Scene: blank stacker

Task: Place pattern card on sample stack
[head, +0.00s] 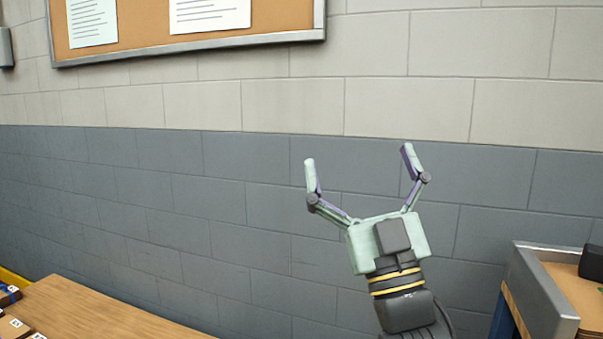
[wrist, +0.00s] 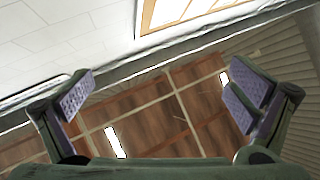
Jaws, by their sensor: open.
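My gripper (head: 358,165) is raised in front of the block wall in the head view, its two fingers spread wide with nothing between them. In the wrist view my gripper (wrist: 165,98) is also open and empty, and it faces the ceiling. I cannot make out the pattern card or the sample stack in either view. A few small dark and tan pieces with white labels (head: 12,326) lie at the lower left, cut off by the picture edge; I cannot tell what they are.
A wooden table top (head: 105,312) fills the lower left and looks clear on its visible right part. A metal-edged unit (head: 540,290) with a black object (head: 592,263) stands at the lower right. A cork board (head: 145,45) with papers hangs on the wall.

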